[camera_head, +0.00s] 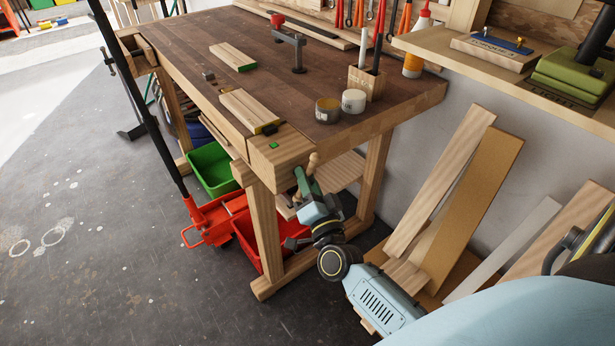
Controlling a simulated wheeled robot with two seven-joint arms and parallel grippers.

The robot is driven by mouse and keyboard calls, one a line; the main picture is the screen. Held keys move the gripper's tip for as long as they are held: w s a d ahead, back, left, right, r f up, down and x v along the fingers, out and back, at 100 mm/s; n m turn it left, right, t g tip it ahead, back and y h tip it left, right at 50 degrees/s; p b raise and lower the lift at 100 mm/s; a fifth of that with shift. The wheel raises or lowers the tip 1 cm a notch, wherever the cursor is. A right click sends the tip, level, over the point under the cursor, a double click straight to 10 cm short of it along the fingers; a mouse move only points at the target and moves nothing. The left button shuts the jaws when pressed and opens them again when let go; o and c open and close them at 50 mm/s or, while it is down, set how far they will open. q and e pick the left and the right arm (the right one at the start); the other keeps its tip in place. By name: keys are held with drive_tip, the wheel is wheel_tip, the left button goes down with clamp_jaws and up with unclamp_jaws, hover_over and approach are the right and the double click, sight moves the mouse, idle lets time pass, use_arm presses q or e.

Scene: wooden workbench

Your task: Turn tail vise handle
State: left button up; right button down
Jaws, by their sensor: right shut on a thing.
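The tail vise (280,150) is the pale wooden block at the near end of the workbench, with a small green mark on top. Its wooden handle (313,159) sticks up just off the block's end face. My right gripper (303,181) is at this end face, below the block's top edge, and is shut on the handle. The handle's upper tip shows above the fingers; the part between the fingers is hidden. My right arm reaches in from the lower right. My left gripper is out of view.
On the workbench (190,50) are a board (248,110) by the vise, two small jars (353,101) and a clamp (298,55). Planks (470,200) lean on the wall at right. Green (212,168) and red bins stand below. Floor at left is mostly clear.

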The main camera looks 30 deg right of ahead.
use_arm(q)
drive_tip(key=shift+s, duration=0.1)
use_arm(e)
drive_tip(key=shift+a+r, duration=0.1)
drive_tip(key=shift+r, duration=0.15)
drive_tip(key=c, duration=1.3)
unclamp_jaws()
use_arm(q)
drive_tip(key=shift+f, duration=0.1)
use_arm(e)
drive_tip(key=o, duration=0.3)
drive_tip(key=shift+f, duration=0.1)
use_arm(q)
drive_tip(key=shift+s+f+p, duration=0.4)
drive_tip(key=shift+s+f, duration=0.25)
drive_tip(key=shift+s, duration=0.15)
use_arm(e)
drive_tip(key=v, duration=1.3)
drive_tip(key=shift+s, duration=0.15)
